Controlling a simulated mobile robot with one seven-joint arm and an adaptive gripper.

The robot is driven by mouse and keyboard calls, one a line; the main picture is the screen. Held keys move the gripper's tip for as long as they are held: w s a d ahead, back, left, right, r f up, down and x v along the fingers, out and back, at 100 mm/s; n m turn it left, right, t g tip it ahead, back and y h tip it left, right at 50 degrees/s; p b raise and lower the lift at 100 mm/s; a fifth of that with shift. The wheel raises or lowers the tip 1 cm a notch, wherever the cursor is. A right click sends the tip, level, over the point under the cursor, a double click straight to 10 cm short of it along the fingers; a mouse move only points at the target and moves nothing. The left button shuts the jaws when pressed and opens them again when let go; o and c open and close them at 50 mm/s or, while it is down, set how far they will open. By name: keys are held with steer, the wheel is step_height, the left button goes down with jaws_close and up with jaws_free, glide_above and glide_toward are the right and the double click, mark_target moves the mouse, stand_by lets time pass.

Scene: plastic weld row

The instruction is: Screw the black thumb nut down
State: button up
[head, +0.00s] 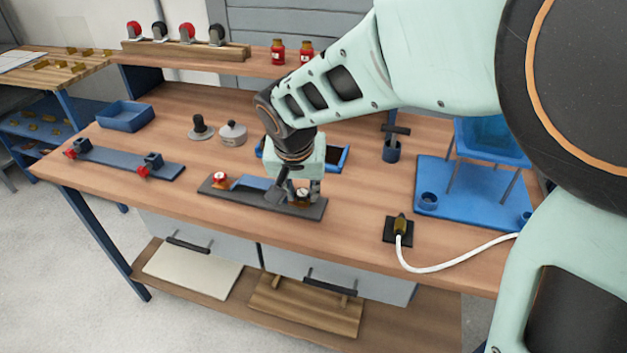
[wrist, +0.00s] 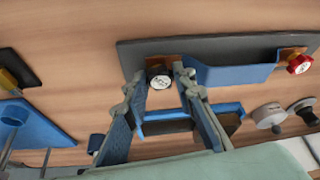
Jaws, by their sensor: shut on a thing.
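The black thumb nut (wrist: 160,80), dark with a pale top, sits at one end of the dark grey fixture plate (wrist: 135,53). My gripper (wrist: 161,76) points down over it, with one finger on each side, and is shut on it. In the head view my gripper (head: 301,191) is at the right end of the plate (head: 240,199), and its fingers partly hide the nut. A red thumb nut (head: 220,178) stands at the plate's left end. A blue part (wrist: 230,75) lies along the plate between the two nuts.
A blue tray (head: 346,158) lies just behind the plate. A grey lidded pot (head: 233,133) and a black-knobbed piece (head: 199,127) stand behind left. A blue mat (head: 440,188) and a white cable (head: 440,268) are to the right. The bench's front edge is close.

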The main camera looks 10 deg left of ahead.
steer(key=shift+w+a+f+m+h+b, duration=0.1)
steer(key=shift+w+a+m+h+b, duration=0.15)
steer(key=shift+m+b, duration=0.65)
steer(key=m+h+b, duration=0.1)
steer(key=m, duration=0.1)
steer(key=shift+m+b, duration=0.4)
steer(key=shift+c, duration=0.2)
steer(key=m, duration=0.1)
steer(key=m+h, duration=0.1)
steer(key=m, duration=0.1)
steer(key=shift+a+r+h, duration=0.15)
steer(key=shift+r+h, duration=0.1)
steer(key=shift+m+g+h, duration=0.3)
steer(key=shift+m+g, duration=0.2)
steer(key=shift+m, duration=0.7)
steer(key=o, duration=0.9)
steer(key=shift+s+f, duration=0.1)
steer(key=shift+c, duration=0.2)
steer(key=shift+f, duration=0.1)
